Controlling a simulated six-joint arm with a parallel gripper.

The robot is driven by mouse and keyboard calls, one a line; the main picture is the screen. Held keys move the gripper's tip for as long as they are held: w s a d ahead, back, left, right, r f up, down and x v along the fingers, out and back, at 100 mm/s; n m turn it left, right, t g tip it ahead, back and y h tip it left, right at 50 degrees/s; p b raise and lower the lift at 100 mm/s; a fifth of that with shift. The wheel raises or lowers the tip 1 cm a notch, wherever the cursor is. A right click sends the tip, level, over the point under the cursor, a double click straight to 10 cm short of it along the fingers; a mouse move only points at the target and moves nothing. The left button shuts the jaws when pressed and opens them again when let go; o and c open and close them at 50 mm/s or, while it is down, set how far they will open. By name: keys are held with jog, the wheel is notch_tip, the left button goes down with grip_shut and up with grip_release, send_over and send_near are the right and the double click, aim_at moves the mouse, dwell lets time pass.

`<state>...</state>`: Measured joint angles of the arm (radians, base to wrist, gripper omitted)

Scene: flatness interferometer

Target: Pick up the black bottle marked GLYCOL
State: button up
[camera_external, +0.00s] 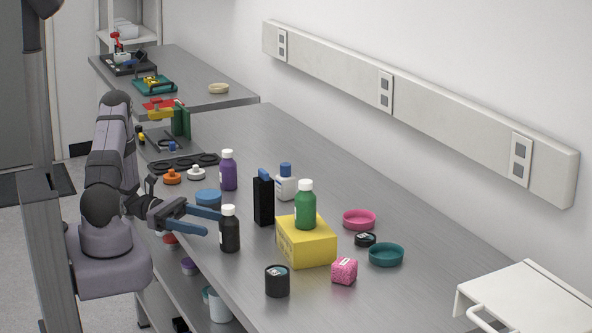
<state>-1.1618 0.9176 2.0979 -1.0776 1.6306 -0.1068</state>
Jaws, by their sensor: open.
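The black bottle (229,232) has a white cap and stands upright on the grey bench near its front edge. Its label is too small to read. My gripper (213,223) has blue fingers, spread apart and pointing right. The fingers are level with the upper part of the black bottle, close on its left. One finger reaches behind the bottle's cap and the other ends just left of the bottle. I cannot tell whether either finger touches it. Nothing is held.
A black upright box (264,198) and a yellow box (306,245) bearing a green bottle (305,208) stand right of the black bottle. A purple bottle (228,173) and a blue round lid (208,198) are behind. A dark jar (277,281) is nearer the camera.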

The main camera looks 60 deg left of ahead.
aim_at(229, 231)
jog(key=shift+p+x, duration=0.4)
jog(key=shift+x, duration=0.45)
jog(key=shift+w+d, duration=0.15)
jog(key=shift+d, duration=0.05)
jog(key=shift+w+d+r+p, duration=0.1)
jog(key=shift+w+d+p, duration=0.1)
jog(key=shift+d+p, duration=0.2)
jog(key=shift+f+p+x, duration=0.15)
jog(key=shift+p+x, duration=0.3)
jog(key=shift+x, duration=0.6)
jog(key=shift+f+p+x, duration=0.15)
jog(key=shift+p+x, duration=0.3)
jog(key=shift+x, duration=0.65)
jog(key=shift+s+d, duration=0.1)
jog(key=shift+s, duration=0.05)
jog(key=shift+c, duration=0.3)
jog(key=c, duration=1.2)
jog(key=shift+r, duration=0.25)
